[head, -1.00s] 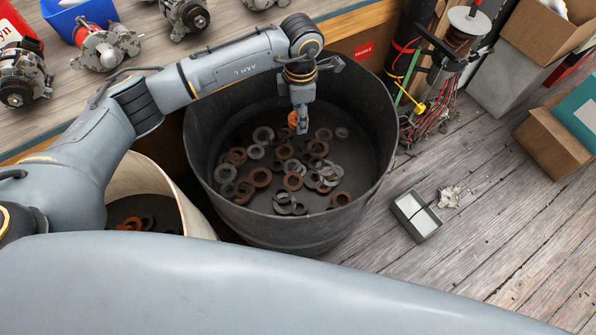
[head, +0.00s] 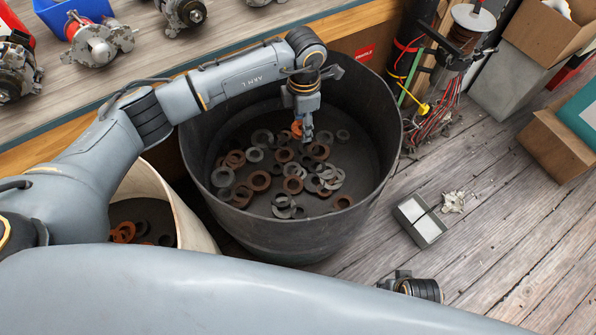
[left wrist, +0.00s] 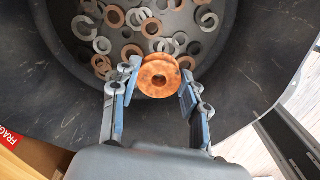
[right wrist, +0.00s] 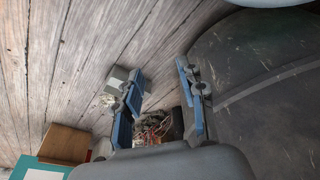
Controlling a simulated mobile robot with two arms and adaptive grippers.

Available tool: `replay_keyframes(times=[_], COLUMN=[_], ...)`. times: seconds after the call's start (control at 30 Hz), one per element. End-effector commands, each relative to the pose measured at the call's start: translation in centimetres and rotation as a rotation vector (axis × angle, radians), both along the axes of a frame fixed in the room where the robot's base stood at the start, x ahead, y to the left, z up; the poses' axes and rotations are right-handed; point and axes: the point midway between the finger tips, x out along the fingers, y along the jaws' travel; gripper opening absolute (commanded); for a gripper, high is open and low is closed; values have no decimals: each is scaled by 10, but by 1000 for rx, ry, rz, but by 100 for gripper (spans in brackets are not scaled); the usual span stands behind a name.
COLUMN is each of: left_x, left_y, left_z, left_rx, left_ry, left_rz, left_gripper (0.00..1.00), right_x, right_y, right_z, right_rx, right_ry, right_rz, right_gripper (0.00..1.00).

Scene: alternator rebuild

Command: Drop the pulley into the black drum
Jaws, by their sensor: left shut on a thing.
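The pulley (left wrist: 159,75) is a rusty orange grooved wheel. My left gripper (left wrist: 157,78) is shut on it, with a finger on either side. In the head view the pulley (head: 297,129) shows as a small orange patch at my left gripper (head: 303,133), partly hidden by the fingers. They are over the inside of the black drum (head: 350,215), above the rings in it. In the right wrist view my right gripper (right wrist: 160,98) is open and empty, beside the drum's outer wall (right wrist: 265,65).
Several grey and rusty rings (head: 293,184) lie on the drum's floor. A pale drum (head: 185,210) with more rings stands left of it. A small grey box (head: 420,220) and cardboard boxes (head: 555,145) stand on the plank floor. Alternators (head: 95,42) sit on the bench.

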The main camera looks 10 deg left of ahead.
Motion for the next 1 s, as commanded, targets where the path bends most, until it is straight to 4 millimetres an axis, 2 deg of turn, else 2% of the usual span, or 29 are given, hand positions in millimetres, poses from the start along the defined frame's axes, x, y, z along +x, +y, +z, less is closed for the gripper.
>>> replay_keyframes(times=[0.3, 0.63, 0.67, 0.77, 1.0], left_x=[0, 0, 0, 0, 0], left_y=[0, 0, 0, 0, 0], left_z=[-12, -12, -12, -12, -12], left_rx=[-1, 0, 0, 0, 0], left_ry=[0, -1, -1, -1, -1], left_rz=[-1, -1, 0, 0, 0], left_gripper=[6, 6, 49, 69, 71], right_x=[7, 7, 7, 7, 7], right_y=[0, 0, 0, 1, 1], right_z=[25, 28, 28, 28, 28], right_rx=[1, 1, 1, 1, 1], right_ry=[-14, -15, -15, -15, -15], right_rz=[-3, -3, -3, -3, -3], right_gripper=[40, 40, 40, 40, 40])
